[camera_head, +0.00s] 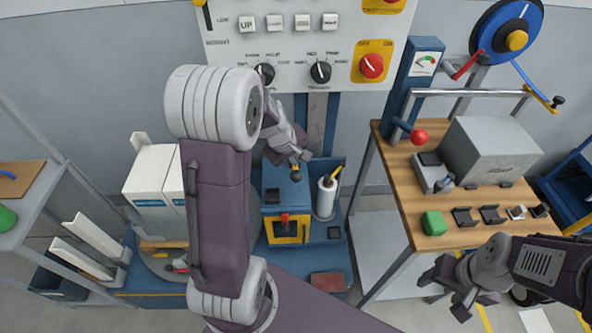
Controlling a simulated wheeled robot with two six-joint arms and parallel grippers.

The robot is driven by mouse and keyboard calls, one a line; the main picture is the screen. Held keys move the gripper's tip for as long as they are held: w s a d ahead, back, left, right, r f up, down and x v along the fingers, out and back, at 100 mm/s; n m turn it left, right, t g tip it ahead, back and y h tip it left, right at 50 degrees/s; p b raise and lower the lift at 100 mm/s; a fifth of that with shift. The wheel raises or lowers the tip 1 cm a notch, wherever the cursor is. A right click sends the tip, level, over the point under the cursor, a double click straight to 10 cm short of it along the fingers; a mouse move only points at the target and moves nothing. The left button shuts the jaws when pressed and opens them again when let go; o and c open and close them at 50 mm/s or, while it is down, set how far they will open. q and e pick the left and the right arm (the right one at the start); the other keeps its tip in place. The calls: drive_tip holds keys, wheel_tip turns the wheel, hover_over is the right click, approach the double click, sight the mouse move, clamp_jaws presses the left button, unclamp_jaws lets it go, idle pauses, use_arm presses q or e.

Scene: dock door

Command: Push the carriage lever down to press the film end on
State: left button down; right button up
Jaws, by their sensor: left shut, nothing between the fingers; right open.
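The blue film carriage (280,190) stands below the control panel, in front of the mast. A white film roll (326,200) stands upright at its right side, with a yellow bar by its top. A small dark round knob (295,176) shows on top of the carriage; I cannot tell whether it is the lever's end. My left gripper (300,158) is shut and empty just above the knob; contact cannot be told. The film end cannot be made out. My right gripper (447,288) is open and empty, in front of the wooden bench.
The control panel (300,45) with knobs and a red button is at the back. The wooden bench (412,188) at right holds a grey box (490,150), a green block (434,222) and small parts. White cartons (150,185) stand left of my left arm, which hides part of the scene.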

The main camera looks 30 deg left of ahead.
sight(295, 173)
use_arm(q)
drive_tip(key=shift+f, duration=0.15)
idle(0.8)
drive_tip(key=shift+s+f+b, duration=0.15)
drive_tip(key=shift+f+b, duration=0.1)
drive_tip(key=shift+b, duration=0.15)
drive_tip(key=shift+s+d+f+b, duration=0.15)
drive_tip(key=shift+s+f+b, duration=0.1)
drive_tip(key=shift+f+b, duration=0.4)
drive_tip(key=shift+s+d+f+b, duration=0.2)
drive_tip(key=shift+f+b, duration=0.4)
drive_tip(key=shift+s+d+f+b, duration=0.15)
drive_tip(key=shift+s+f+b, duration=0.1)
drive_tip(key=shift+f+b, duration=0.4)
idle(1.5)
drive_tip(key=shift+r, duration=0.2)
idle(0.4)
drive_tip(key=shift+w+a+r+p, duration=0.15)
drive_tip(key=shift+w+r+p, duration=0.05)
drive_tip(key=shift+r+p, duration=0.65)
drive_tip(key=shift+w+a+r+p, duration=0.2)
drive_tip(key=shift+w+r+p, duration=0.1)
drive_tip(key=shift+r+p, duration=0.45)
drive_tip(key=shift+w+a+r+p, duration=0.2)
drive_tip(key=shift+w+r+p, duration=0.1)
drive_tip(key=shift+r+p, duration=0.4)
drive_tip(key=shift+f, duration=0.15)
